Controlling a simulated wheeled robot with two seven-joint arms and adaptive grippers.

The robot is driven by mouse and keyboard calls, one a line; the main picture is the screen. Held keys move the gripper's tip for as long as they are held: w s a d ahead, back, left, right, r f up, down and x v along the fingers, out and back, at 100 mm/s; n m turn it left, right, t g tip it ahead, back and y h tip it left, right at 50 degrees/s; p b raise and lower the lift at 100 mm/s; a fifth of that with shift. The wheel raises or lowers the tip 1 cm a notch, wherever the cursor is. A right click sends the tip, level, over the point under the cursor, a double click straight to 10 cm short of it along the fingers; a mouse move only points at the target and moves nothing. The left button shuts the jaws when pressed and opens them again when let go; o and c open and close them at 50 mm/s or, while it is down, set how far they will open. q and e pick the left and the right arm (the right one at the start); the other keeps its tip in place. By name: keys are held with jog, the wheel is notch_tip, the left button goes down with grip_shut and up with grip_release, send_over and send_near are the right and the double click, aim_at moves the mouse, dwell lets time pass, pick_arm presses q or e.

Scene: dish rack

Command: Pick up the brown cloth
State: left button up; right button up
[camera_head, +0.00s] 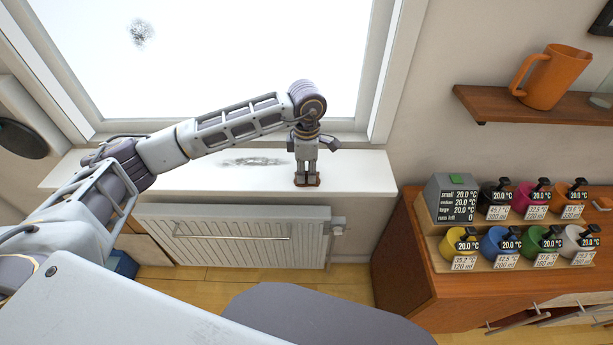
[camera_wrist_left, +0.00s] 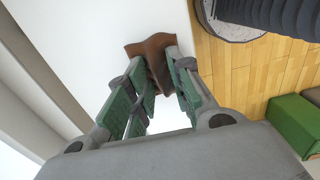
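My left arm reaches in from the left over the white window sill, and my left gripper (camera_head: 306,178) points down at it. The brown cloth (camera_wrist_left: 150,47) shows between and beyond the fingertips of my left gripper (camera_wrist_left: 163,65) in the left wrist view. It is small and bunched up, with a fold running back between the green-padded fingers, which look closed on it. In the head view only a little brown shows at the fingertips, at sill level. I cannot tell whether the cloth still touches the sill. My right gripper is not in view.
The white sill (camera_head: 358,172) has a dark smudge (camera_head: 252,161) left of the gripper, and the window has another (camera_head: 140,33). A radiator (camera_head: 240,240) is below. At right are a wooden cabinet (camera_head: 400,260) with several coloured pots and a shelf (camera_head: 495,104) with an orange mug (camera_head: 556,78).

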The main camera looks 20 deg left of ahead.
aim_at(306, 171)
pick_arm(q)
jog(key=shift+c, duration=0.8)
jog(key=shift+r, duration=0.45)
notch_tip(306, 171, up, 9)
jog(key=shift+r+b, duration=0.1)
jog(key=shift+b, duration=0.85)
